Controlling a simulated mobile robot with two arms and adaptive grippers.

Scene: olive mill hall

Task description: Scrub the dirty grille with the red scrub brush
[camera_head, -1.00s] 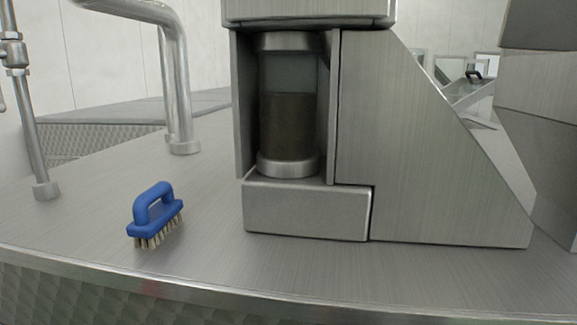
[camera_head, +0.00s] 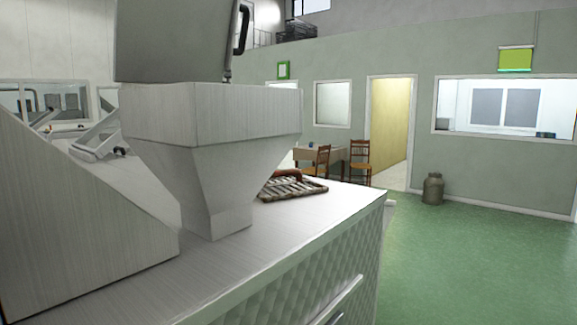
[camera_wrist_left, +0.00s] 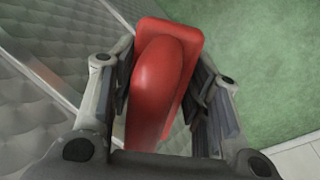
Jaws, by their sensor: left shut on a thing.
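In the left wrist view my left gripper (camera_wrist_left: 166,62) is shut on the red scrub brush (camera_wrist_left: 158,85), its jaws on both sides of the red body and curved handle. The bristles are hidden. The grille (camera_head: 295,191), a slatted grey-brown rack, lies flat on the steel counter (camera_head: 270,240) in the head view, just beyond the hopper, which hides its left part. A brown curved shape shows at its far edge; I cannot tell what it is. Neither gripper shows in the head view.
The steel hopper (camera_head: 210,150) stands on the counter left of the grille. A table with chairs (camera_head: 360,158) and a metal can (camera_head: 433,188) stand by the far wall. Green floor (camera_head: 460,260) to the right of the counter is clear.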

